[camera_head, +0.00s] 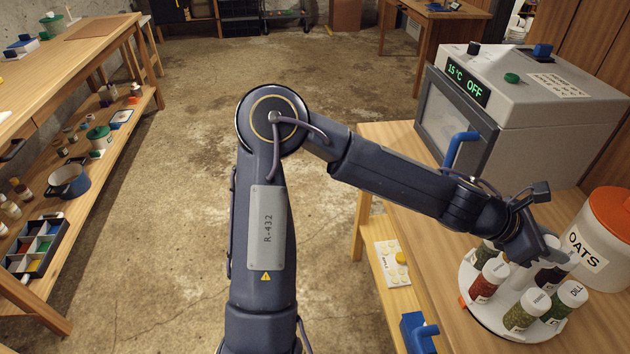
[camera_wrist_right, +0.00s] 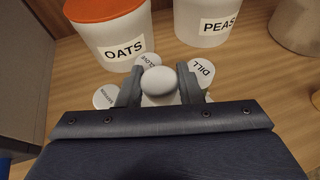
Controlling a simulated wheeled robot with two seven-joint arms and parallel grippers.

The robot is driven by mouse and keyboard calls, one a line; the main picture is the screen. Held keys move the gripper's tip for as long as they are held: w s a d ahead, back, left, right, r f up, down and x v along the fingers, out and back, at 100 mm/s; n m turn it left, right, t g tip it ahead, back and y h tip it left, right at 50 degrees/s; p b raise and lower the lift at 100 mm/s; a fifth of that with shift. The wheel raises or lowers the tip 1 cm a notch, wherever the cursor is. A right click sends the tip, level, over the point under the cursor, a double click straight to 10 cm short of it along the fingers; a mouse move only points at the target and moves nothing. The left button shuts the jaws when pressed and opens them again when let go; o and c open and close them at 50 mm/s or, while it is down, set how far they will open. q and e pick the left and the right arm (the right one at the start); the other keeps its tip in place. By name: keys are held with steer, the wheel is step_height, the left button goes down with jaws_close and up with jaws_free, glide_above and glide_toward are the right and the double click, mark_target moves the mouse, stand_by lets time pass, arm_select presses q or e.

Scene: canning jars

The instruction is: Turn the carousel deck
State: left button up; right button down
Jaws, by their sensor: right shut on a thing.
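The carousel deck (camera_head: 484,316) is a white round turntable on the wooden bench at the right. Several spice jars with white lids stand around it, including a red-filled jar (camera_head: 488,283), a green-filled jar (camera_head: 524,312) and a dill jar (camera_head: 567,300). My right gripper (camera_head: 541,252) reaches in over the middle of the deck, among the jars. In the right wrist view its fingers (camera_wrist_right: 158,88) are shut on a round white knob (camera_wrist_right: 158,79) between the lids. The dill lid (camera_wrist_right: 201,71) and clove lid (camera_wrist_right: 148,60) show beyond. My left gripper is not in view.
A white OATS canister (camera_head: 598,245) with an orange lid stands close behind the deck. A PEAS canister (camera_wrist_right: 207,20) stands beside it. A grey box appliance (camera_head: 520,110) reading 15 °C OFF stands at the back. Bare bench lies at the deck's left.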

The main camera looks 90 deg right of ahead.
steer(key=shift+f, duration=0.2)
steer(key=c, duration=1)
jaws_free()
steer(key=shift+r, duration=0.1)
steer(key=shift+c, duration=0.2)
steer(key=shift+w+d+r, duration=0.1)
steer(key=shift+w+r, duration=0.15)
steer(key=shift+w, duration=0.2)
steer(key=shift+p+v, duration=1.15)
steer(key=shift+v, duration=2.25)
